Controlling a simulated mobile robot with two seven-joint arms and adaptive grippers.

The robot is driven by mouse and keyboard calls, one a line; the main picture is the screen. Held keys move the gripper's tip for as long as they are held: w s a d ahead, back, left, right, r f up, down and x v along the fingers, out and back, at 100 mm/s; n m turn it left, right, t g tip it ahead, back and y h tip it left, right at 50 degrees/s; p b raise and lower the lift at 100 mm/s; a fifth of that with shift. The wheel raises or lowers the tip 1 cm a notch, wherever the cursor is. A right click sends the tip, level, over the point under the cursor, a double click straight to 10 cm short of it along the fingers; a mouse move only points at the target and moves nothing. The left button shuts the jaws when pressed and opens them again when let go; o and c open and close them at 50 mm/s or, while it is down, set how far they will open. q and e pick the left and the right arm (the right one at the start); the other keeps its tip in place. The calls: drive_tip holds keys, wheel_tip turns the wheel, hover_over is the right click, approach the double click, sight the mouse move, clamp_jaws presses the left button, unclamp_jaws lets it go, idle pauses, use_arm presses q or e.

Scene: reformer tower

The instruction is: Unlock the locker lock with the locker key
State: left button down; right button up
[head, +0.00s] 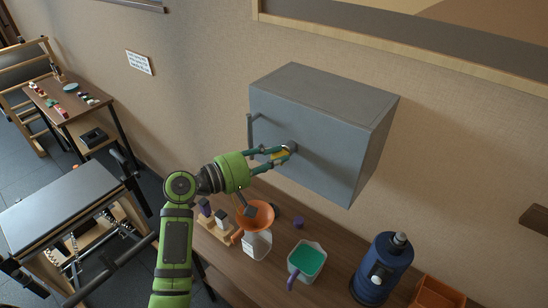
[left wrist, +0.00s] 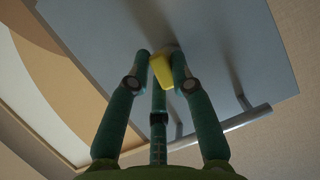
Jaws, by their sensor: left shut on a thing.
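The grey locker (head: 315,125) is fixed on the wall, its door closed, with a bar handle (head: 250,131) at the left of the door. The round lock (head: 290,146) sits on the door front, partly hidden by my fingers. My left gripper (head: 279,153) is shut on the yellow locker key (head: 281,158) right at the lock. In the left wrist view the yellow key (left wrist: 161,71) is between the fingertips, close to the grey door (left wrist: 225,50). I cannot tell how far the key is in the lock. My right gripper is not in view.
A wooden table below the locker holds an orange funnel (head: 256,214), a green-filled container (head: 306,260), a blue canister (head: 382,268) and an orange bin (head: 437,293). A side table (head: 68,103) with small items stands at the far left.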

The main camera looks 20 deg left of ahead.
use_arm(q)
drive_tip(key=shift+f+n, duration=0.1)
drive_tip(key=shift+n, duration=0.4)
drive_tip(key=c, duration=1)
unclamp_jaws()
drive_tip(key=o, duration=0.3)
drive_tip(key=s+a, duration=0.2)
drive_tip(key=s, duration=0.3)
drive_tip(key=shift+s, duration=0.35)
